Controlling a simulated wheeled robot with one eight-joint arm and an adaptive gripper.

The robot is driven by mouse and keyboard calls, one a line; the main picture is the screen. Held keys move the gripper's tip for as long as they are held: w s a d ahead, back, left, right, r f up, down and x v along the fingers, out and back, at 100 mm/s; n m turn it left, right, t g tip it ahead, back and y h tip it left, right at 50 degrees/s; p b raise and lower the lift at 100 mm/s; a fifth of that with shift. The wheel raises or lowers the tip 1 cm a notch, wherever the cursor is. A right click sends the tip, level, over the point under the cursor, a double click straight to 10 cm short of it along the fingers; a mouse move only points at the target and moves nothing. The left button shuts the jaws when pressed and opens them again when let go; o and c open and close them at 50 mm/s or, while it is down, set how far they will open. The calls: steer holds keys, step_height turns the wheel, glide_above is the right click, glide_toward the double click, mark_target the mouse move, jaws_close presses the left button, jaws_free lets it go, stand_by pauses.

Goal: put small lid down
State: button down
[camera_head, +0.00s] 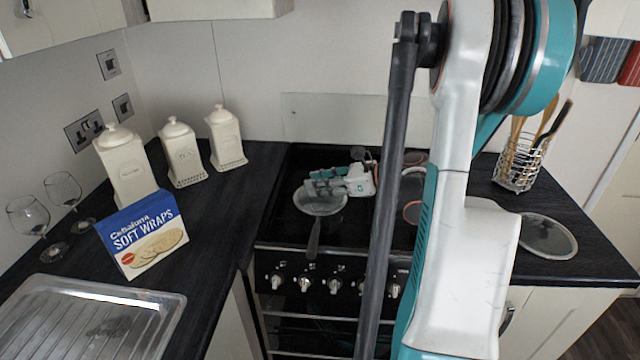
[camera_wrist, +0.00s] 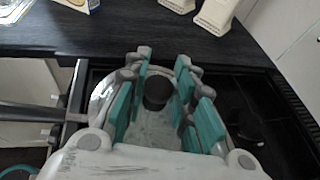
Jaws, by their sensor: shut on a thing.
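The small lid (camera_head: 316,203) is a round glass lid with a dark knob, at the left of the hob. In the wrist view its glass (camera_wrist: 145,128) and black knob (camera_wrist: 155,92) show between the teal fingers. My gripper (camera_head: 322,186) is shut on the lid, with the fingers on either side of the knob; it also shows in the wrist view (camera_wrist: 164,65). A pan with a dark handle (camera_head: 313,240) is at the same place, its handle pointing to the front. I cannot tell whether the lid touches the pan's rim.
Another glass lid (camera_head: 548,236) lies on the right counter, near a utensil rack (camera_head: 520,163). A wraps box (camera_head: 142,234), several white canisters (camera_head: 178,152) and wine glasses (camera_head: 28,218) stand on the left. The dark counter left of the hob (camera_head: 228,205) has free room.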

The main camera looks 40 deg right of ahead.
steer(key=c, duration=1.3)
jaws_free()
steer(key=shift+c, duration=0.2)
steer(key=shift+r+p, duration=0.25)
steer(key=shift+p, duration=0.05)
steer(key=shift+s+d+r, duration=0.2)
steer(key=shift+s+r, duration=0.05)
steer(key=p+v, duration=0.3)
steer(key=v, duration=0.8)
steer(key=shift+s, duration=0.2)
